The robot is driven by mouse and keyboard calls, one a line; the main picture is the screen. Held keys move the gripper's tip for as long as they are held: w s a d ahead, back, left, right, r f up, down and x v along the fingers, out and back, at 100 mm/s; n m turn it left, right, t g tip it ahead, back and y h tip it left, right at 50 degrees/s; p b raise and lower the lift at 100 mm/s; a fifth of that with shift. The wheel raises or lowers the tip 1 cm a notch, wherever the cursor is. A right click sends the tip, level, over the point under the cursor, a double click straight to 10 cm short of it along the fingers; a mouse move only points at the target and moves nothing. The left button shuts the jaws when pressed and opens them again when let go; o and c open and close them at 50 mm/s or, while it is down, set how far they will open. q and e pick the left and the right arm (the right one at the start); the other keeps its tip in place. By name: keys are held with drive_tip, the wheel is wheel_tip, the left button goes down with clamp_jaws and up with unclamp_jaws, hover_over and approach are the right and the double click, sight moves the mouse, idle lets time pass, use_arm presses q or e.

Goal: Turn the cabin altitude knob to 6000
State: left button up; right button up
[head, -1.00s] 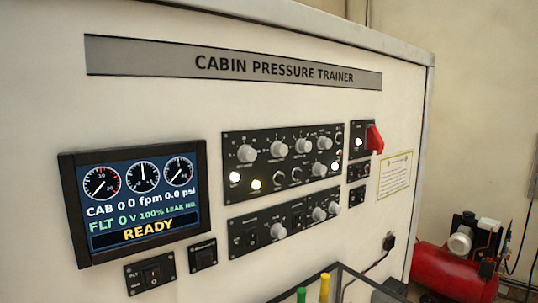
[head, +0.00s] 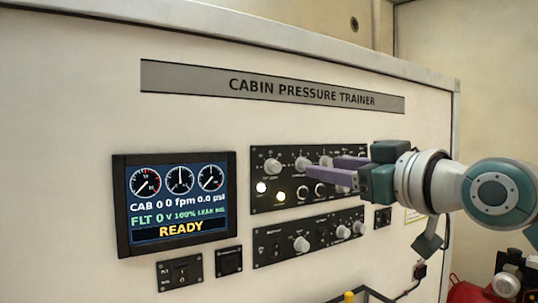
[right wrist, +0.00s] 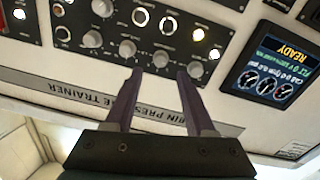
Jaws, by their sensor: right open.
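The black upper control panel (head: 258,206) has a row of grey knobs. Its labels are too small to read, so I cannot tell which knob is cabin altitude. The leftmost knob (head: 271,167) is clear of my fingers. The second knob (head: 302,163) is just beyond my right gripper (head: 318,171), which is open and empty. In the right wrist view the panel appears upside down, and the second knob (right wrist: 160,58) lies in line with the gap between the fingertips (right wrist: 160,71). Contact cannot be told. The knobs farther right are partly hidden by the gripper in the head view.
The display (head: 180,204) reads CAB 0, 0 fpm, 0.0 psi, FLT 0, READY. A lower panel (head: 267,262) with knobs sits beneath the upper one. Small switches (head: 181,273) are under the display. A red compressor (head: 462,287) stands at the right.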

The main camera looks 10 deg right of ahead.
sight(307, 164)
drive_tip(key=shift+p+x, duration=0.55)
drive_tip(key=shift+x, duration=1.8)
clamp_jaws()
